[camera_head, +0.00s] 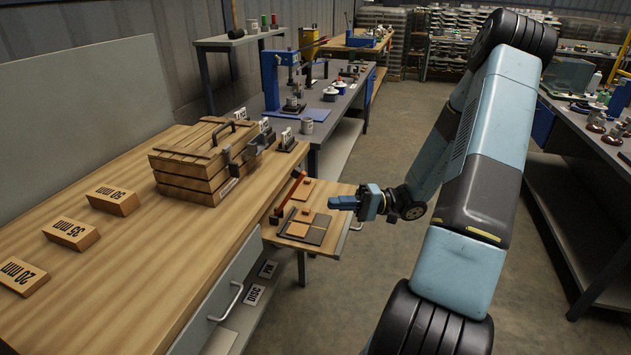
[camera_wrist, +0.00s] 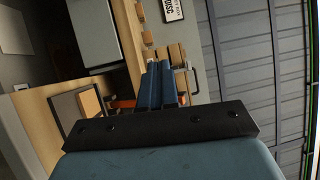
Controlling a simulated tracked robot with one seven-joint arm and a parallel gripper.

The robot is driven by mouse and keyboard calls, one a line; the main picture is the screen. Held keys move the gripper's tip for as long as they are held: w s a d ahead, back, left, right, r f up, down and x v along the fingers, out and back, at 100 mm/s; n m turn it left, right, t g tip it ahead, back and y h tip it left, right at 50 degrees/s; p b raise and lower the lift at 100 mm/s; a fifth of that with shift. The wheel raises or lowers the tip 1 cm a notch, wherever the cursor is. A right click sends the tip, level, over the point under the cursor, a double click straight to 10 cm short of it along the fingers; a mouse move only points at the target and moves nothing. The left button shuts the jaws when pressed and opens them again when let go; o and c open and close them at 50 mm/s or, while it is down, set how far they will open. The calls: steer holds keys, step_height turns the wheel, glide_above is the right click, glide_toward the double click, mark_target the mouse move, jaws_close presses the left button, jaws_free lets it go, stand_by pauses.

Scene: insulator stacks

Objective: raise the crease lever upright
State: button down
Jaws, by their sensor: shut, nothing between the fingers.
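The crease lever, a red-orange bar (camera_head: 290,193), slants up and away over a low side shelf at the bench's end. Its near end is by a dark block (camera_head: 276,216). A dark creasing plate (camera_head: 303,227) with tan squares lies to its right. My gripper (camera_head: 332,203) is shut and empty, pointing left, a little to the right of the lever; I cannot tell whether it touches anything. In the wrist view my blue fingers (camera_wrist: 160,82) lie together, with an orange-red piece (camera_wrist: 123,102) showing beside them, likely part of the lever.
A wooden crate (camera_head: 197,170) with a handle stands on the bench. Labelled wooden blocks (camera_head: 113,200) sit at the left. A blue press (camera_head: 270,80) stands on the bench behind. The floor (camera_head: 400,160) around my arm is clear. Another bench (camera_head: 600,140) is at the right.

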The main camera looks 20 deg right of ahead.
steer(key=w+d+f+m+t, duration=0.3)
steer(key=d+f+m+t, duration=0.3)
steer(key=t, duration=0.5)
steer(key=d+r+x, duration=0.1)
steer(key=x, duration=1.2)
steer(key=shift+w+a, duration=0.3)
steer(key=shift+w, duration=0.1)
steer(key=shift+r, duration=0.15)
steer(key=shift+w+r, duration=0.1)
